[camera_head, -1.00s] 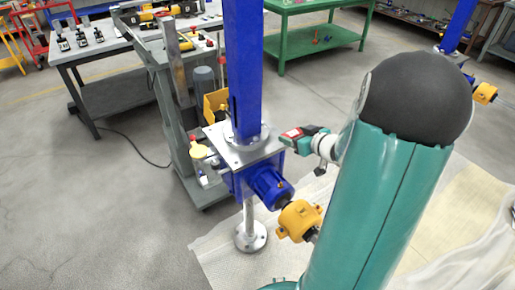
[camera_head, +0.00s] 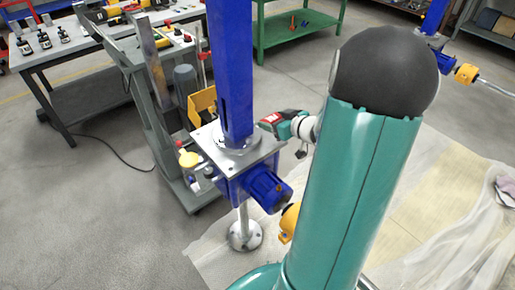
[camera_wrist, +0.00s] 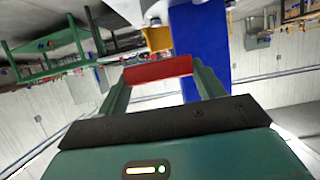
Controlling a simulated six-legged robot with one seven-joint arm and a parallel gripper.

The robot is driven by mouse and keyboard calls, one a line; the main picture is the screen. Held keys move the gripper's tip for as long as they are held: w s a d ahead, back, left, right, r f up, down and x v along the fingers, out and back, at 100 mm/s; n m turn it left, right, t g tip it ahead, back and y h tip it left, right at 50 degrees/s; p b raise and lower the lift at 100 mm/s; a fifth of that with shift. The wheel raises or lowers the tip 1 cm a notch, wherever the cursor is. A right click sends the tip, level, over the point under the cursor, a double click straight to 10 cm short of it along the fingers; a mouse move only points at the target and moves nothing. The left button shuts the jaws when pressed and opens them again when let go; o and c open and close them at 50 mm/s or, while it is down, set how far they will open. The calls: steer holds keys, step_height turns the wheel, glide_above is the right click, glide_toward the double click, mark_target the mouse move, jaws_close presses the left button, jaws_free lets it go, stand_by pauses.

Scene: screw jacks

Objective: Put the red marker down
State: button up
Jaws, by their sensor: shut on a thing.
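The red marker (camera_wrist: 158,70) shows as a red bar across the gap between my two green fingers in the wrist view. My gripper (camera_wrist: 160,80) is shut on it. In the head view my gripper (camera_head: 268,121) is in the air just right of the blue screw jack column (camera_head: 229,70), above and behind the jack's metal top plate (camera_head: 215,158). A small red patch shows there at the fingers. I cannot tell from the head view whether the gripper touches the column. In the wrist view the blue column (camera_wrist: 198,45) stands behind the marker.
The jack's blue motor (camera_head: 267,190) juts out below the plate, with a yellow coupling (camera_head: 289,222) partly hidden by my arm. A grey cart (camera_head: 160,130) with a yellow bin (camera_head: 202,101) stands left of the column. A green table (camera_head: 300,35) stands behind.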

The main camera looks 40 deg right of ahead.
glide_above(275, 147)
step_height(275, 147, down, 5)
steer(key=shift+w+r, duration=0.1)
steer(key=shift+r, duration=0.05)
steer(key=shift+s+f, duration=0.25)
steer(key=shift+f, duration=0.3)
steer(key=shift+w+f, duration=0.1)
steer(key=shift+f, duration=1.65)
steer(key=o, duration=1)
steer(key=shift+f, duration=0.15)
